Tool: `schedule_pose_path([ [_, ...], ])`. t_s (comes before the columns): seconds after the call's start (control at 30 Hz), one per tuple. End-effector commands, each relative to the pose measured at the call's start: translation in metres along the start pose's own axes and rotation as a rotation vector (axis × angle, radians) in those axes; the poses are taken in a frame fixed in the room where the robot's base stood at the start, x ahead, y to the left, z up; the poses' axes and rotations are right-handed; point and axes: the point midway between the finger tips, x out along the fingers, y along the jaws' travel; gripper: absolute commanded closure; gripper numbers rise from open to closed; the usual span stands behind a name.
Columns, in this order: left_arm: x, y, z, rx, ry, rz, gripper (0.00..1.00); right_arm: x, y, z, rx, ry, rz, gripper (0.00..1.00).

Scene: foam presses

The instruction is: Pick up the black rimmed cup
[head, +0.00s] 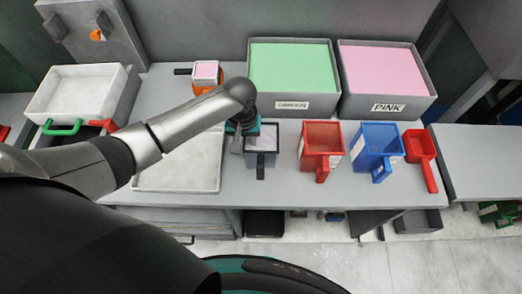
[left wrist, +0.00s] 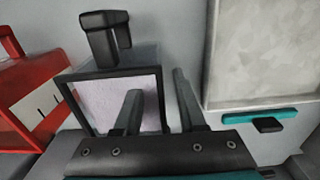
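The black rimmed cup (head: 268,140) stands on the table, with a pale inside and a black handle toward the front. In the left wrist view the cup (left wrist: 88,97) shows its black rim, with its handle at the top of the picture. My left gripper (head: 238,141) is at the left side of the cup. In the left wrist view my left gripper (left wrist: 157,86) is open. One finger overlaps the cup's opening and the other is outside its right wall; contact cannot be told. My right gripper is not in view.
Red (head: 322,137), blue (head: 377,139) and small red (head: 419,147) scoops stand to the right. Green (head: 292,67) and pink (head: 383,70) foam bins stand behind. A pale tray (head: 180,165) lies left of the cup. An orange cup (head: 207,76) stands behind my arm.

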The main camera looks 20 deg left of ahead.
Motion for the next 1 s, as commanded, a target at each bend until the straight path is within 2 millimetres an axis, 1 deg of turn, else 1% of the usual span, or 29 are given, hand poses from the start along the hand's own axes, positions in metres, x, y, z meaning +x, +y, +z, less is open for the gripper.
schedule_pose_path([
  [0.03, 0.009, -0.001, 0.001, 0.0, -0.002, -0.002, 0.6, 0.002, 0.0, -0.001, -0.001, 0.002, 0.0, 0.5],
  [0.2, 0.033, -0.002, 0.001, -0.001, -0.002, -0.002, 0.6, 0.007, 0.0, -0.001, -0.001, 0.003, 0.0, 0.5],
  [0.3, 0.041, -0.002, 0.001, -0.001, -0.001, -0.001, 0.6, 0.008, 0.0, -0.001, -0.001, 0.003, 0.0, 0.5],
  [0.57, 0.044, -0.002, 0.001, 0.001, 0.0, -0.001, 0.6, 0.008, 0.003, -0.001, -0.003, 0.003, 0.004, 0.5],
  [0.6, 0.044, -0.002, 0.001, 0.001, 0.0, -0.001, 0.61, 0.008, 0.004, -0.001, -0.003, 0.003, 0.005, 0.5],
  [0.93, 0.044, -0.002, 0.001, 0.0, 0.0, -0.001, 0.98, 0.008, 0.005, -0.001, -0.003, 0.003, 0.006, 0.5],
  [1.0, 0.044, -0.002, 0.001, 0.0, 0.0, -0.001, 1.0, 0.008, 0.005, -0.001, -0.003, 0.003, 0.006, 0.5],
])
